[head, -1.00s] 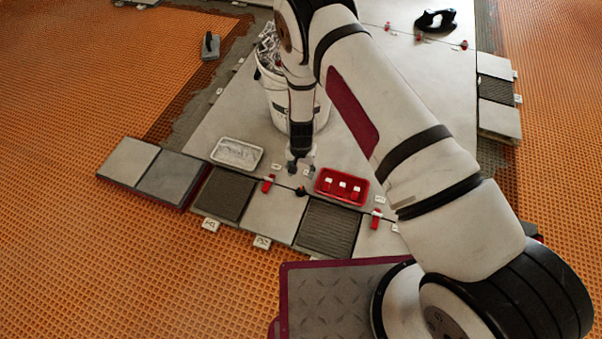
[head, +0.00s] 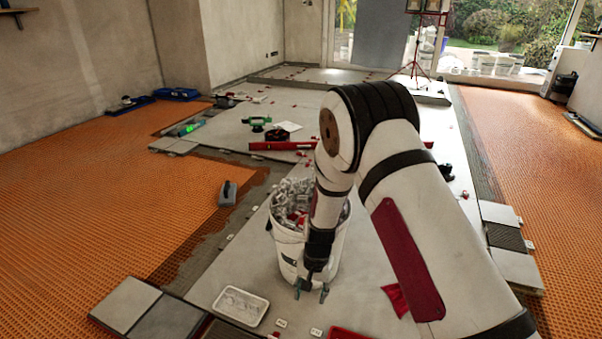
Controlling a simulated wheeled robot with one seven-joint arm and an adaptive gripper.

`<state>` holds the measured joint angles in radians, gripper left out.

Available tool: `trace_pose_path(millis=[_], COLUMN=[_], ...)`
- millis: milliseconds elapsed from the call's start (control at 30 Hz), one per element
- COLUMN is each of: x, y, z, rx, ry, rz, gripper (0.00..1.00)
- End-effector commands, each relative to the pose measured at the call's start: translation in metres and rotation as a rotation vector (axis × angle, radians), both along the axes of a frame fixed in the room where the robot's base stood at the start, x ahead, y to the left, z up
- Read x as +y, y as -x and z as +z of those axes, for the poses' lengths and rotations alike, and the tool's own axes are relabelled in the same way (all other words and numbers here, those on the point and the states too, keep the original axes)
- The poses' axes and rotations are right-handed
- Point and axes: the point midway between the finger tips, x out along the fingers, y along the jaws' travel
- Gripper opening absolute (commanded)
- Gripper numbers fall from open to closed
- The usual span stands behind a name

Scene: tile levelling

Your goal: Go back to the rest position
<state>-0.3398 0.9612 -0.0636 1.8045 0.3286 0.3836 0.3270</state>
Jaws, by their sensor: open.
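My gripper (head: 311,291) is at the end of my arm, pointing down in front of the white bucket (head: 337,243). Its fingers are apart with nothing between them. The bucket is filled with grey and a few red pieces, and my arm hides part of it. My gripper is to the right of a white tray (head: 241,306) and above the grey tiles. I cannot tell its exact height.
A red tray (head: 345,333) is cut off at the bottom edge. A grey float (head: 228,193) lies on the left. A long red level (head: 283,146) and a green tool (head: 257,124) lie farther back. Orange matting (head: 90,190) flanks the tiled strip. A tripod (head: 416,62) stands at the back.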

Motion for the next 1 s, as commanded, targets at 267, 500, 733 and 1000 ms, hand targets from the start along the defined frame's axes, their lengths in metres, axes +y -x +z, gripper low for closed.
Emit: trace_pose_path(millis=[267,500,733,1000], x=[-0.024,-0.051,-0.08,-0.113], y=[0.016,0.056,0.113,0.195], z=[0.136,0.232,0.306,0.367], rx=[-0.01,-0.018,-0.027,-0.039], ry=[-0.041,-0.056,-0.054,-0.03], rz=[0.061,0.121,0.174,0.231], gripper=[0.46,0.46,0.46,0.46])
